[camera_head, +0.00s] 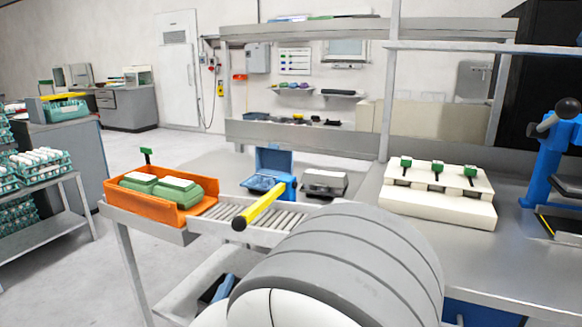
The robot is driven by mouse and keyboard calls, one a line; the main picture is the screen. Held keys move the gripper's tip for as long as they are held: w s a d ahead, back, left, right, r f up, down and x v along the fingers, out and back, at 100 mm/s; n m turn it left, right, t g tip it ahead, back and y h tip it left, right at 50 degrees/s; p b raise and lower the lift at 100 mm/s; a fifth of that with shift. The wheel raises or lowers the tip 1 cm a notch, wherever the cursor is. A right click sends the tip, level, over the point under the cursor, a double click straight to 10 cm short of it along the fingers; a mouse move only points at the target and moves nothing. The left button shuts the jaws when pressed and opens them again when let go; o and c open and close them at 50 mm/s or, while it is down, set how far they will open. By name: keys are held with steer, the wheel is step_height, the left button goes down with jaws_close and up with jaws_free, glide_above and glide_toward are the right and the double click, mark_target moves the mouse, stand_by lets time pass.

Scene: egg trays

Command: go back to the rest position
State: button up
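A large grey rounded shape with a white part below it fills the lower middle of the head view; it is my own arm. It hides part of the bench behind it. My gripper's fingers do not show in this view, so I cannot see whether it holds anything. An orange tray (150,214) sits at the left end of the roller conveyor (232,214). Green egg cartons (138,189) with white labels lie in it.
A yellow bar (262,205) with a dark end crosses above the rollers. A blue open box (274,160) and a grey device (325,183) stand behind. A cream block (437,203) with green-topped tools sits right. A blue stand (548,165) is far right. Egg racks (40,172) stand left.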

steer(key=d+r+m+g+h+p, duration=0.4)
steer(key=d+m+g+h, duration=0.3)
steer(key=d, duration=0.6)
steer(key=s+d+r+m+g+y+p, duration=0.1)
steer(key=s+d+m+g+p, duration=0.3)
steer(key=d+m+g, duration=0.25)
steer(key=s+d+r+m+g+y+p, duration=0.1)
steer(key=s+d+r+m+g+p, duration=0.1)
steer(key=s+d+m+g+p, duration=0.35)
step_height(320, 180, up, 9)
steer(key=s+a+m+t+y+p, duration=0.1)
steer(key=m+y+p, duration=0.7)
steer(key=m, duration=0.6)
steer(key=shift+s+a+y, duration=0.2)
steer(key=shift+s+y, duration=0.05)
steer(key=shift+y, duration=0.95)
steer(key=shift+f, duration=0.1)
